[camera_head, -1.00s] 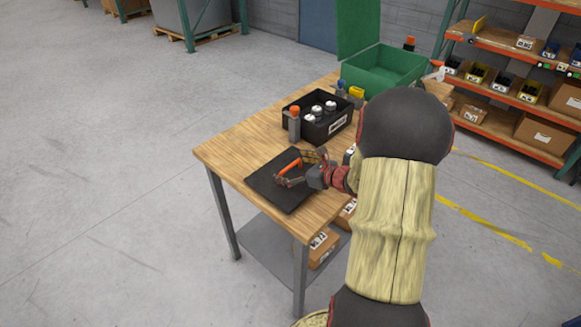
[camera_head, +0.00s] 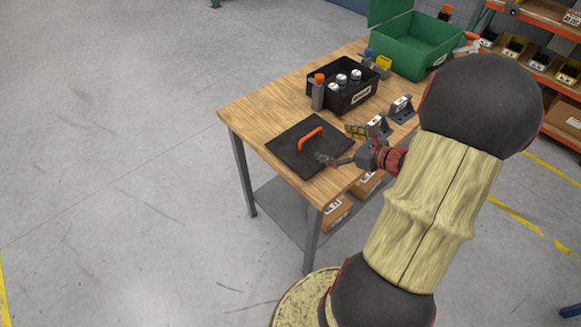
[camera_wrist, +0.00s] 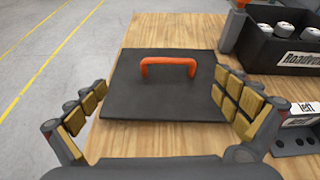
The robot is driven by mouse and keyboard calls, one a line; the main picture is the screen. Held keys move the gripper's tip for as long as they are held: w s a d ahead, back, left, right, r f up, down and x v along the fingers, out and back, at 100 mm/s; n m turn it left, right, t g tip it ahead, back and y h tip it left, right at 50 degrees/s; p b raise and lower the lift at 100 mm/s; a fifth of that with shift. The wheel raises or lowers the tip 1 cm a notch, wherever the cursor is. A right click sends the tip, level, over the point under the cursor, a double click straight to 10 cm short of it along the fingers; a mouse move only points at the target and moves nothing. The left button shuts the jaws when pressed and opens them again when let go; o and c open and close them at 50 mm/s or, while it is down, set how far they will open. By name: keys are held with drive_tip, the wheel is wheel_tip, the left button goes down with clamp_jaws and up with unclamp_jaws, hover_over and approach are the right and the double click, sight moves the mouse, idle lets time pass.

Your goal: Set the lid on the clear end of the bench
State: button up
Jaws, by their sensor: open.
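The lid (camera_head: 290,146) is a flat black square plate with an orange arched handle (camera_head: 311,138). It lies flat on the near left end of the wooden bench (camera_head: 258,98). In the wrist view the lid (camera_wrist: 165,105) lies ahead of my gripper, and its handle (camera_wrist: 168,62) stands free, touched by nothing. My gripper (camera_head: 338,145) is open and empty at the lid's right side, its fingers spread apart. In the wrist view my gripper (camera_wrist: 165,115) has one padded finger at each side, with the handle farther off between them.
A black crate (camera_head: 352,97) with several white-capped bottles stands behind the lid, an orange-topped grey item (camera_head: 318,92) beside it. A green bin (camera_head: 410,55) is at the far end. Grey labelled holders (camera_head: 401,109) stand right of the crate. The floor at left is clear.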

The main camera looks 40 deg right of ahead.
drive_tip(key=a+r+n+g+y, duration=0.25)
drive_tip(key=a+n, duration=0.45)
drive_tip(key=a, duration=0.5)
drive_tip(key=a+r+n+g+y, duration=0.2)
drive_tip(key=a+r+n+g, duration=0.2)
drive_tip(key=a+n, duration=0.55)
drive_tip(key=s+a+r+n+g+h, duration=0.1)
drive_tip(key=s+a+r+n+h, duration=0.5)
drive_tip(key=s+n, duration=0.5)
drive_tip(key=shift+a+r+n, duration=1.35)
drive_tip(key=shift+a+n, duration=0.55)
drive_tip(key=shift+n, duration=1.45)
